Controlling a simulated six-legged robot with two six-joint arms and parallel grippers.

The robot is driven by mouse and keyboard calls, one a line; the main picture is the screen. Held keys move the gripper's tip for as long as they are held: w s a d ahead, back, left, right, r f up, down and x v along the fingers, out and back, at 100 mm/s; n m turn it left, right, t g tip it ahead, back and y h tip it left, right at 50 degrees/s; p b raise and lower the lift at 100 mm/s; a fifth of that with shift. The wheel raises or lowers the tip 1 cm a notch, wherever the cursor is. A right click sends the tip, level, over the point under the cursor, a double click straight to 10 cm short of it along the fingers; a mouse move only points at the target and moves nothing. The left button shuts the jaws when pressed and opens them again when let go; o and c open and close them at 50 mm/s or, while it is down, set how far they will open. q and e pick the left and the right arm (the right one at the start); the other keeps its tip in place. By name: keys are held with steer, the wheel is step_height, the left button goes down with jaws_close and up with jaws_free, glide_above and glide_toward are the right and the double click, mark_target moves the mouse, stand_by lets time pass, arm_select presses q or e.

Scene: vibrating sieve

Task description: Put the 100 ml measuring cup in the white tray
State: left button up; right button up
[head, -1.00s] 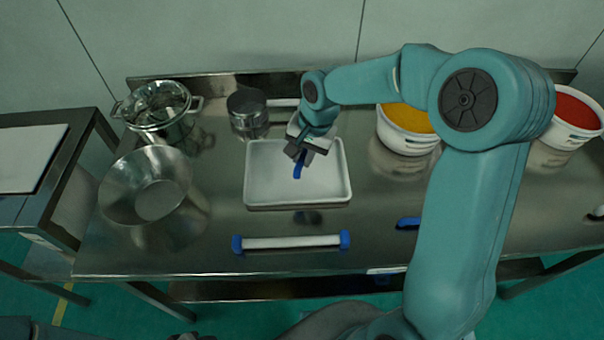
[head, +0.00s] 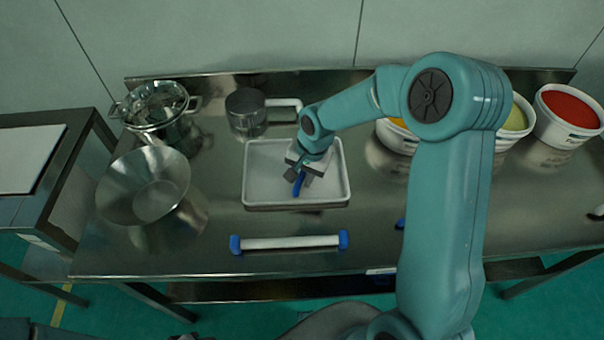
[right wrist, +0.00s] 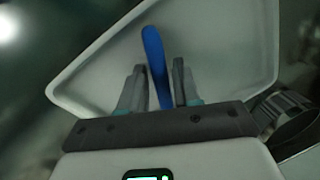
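My right gripper (head: 298,177) is over the white tray (head: 255,198). Its two fingers stand close on either side of a slim blue handle, which I take to be that of the 100 ml measuring cup (head: 299,186). The right wrist view shows this blue handle (right wrist: 154,55) tilted between the fingers, in front of the tray (right wrist: 85,85). No cup bowl can be made out. Whether the blue piece touches the tray floor is unclear. My left gripper is not in view.
A white roller with blue ends (head: 290,243) lies in front of the tray. A steel bowl (head: 145,187), a pot (head: 157,110) and a steel cup (head: 245,112) stand left and behind. Tubs, including one with red content (head: 570,120), stand right. Another blue piece (head: 400,223) is mostly behind my arm.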

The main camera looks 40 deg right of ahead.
steer(key=shift+r, duration=0.1)
steer(key=shift+r, duration=0.35)
steer(key=r, duration=0.3)
steer(key=s+d+r, duration=0.1)
steer(key=r, duration=0.3)
steer(key=s+r, duration=0.1)
steer(key=r, duration=0.3)
steer(key=shift+d+r, duration=0.15)
steer(key=shift+d, duration=0.05)
